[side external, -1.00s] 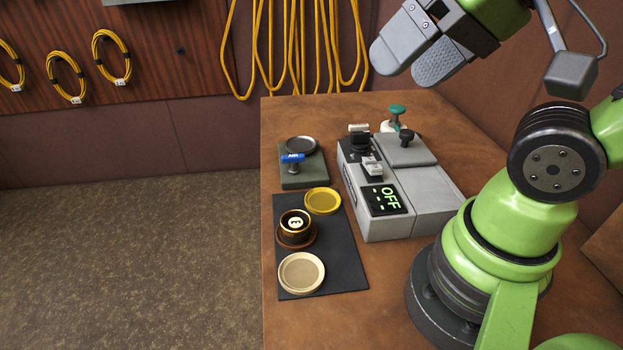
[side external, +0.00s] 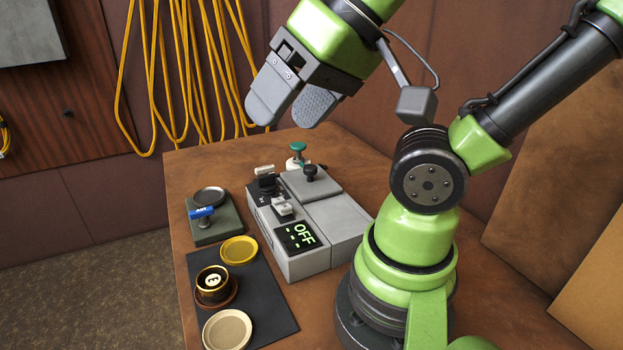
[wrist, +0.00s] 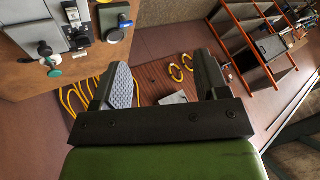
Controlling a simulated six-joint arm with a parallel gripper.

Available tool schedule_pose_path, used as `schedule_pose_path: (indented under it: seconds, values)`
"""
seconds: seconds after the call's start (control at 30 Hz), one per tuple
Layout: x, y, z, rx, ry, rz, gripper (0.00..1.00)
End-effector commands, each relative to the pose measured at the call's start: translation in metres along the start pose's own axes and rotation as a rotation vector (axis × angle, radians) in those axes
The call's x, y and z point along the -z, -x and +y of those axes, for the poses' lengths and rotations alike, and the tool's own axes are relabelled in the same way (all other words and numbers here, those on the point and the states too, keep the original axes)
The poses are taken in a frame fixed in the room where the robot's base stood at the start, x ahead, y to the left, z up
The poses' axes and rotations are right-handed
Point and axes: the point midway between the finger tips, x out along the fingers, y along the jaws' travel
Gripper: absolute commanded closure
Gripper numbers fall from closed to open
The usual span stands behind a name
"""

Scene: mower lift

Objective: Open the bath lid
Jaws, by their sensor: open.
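The bath lid (side external: 322,184) is a flat grey plate with a black knob (side external: 310,173) on top. It lies closed on the grey machine (side external: 330,240), toward its back. The machine's dark display (side external: 296,236) reads OFF in green. My gripper (side external: 290,112) hangs in the air above and behind the machine, clear of the lid and knob. Its two grey fingers are apart with nothing between them. In the wrist view my gripper (wrist: 163,75) shows the same empty gap, facing the wall and floor; the machine (wrist: 35,18) is at the upper left edge.
A green-handled tool (side external: 298,152) stands close behind the lid. A green block (side external: 214,222) with a blue handle sits left of the machine. A dark mat (side external: 262,310) in front holds a yellow dish (side external: 239,249), a dark cup (side external: 213,284) and a tan dish (side external: 227,330). Yellow cables (side external: 180,80) hang behind.

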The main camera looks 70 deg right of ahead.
Motion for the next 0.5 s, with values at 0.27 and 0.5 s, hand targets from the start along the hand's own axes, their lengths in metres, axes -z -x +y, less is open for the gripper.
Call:
schedule_pose_path:
  seconds: [0.27, 0.5]
  values:
    - [0.031, -0.011, 0.015, -0.106, 0.053, -0.047, 0.42]
    - [0.093, -0.044, 0.085, -0.285, 0.183, -0.229, 0.42]
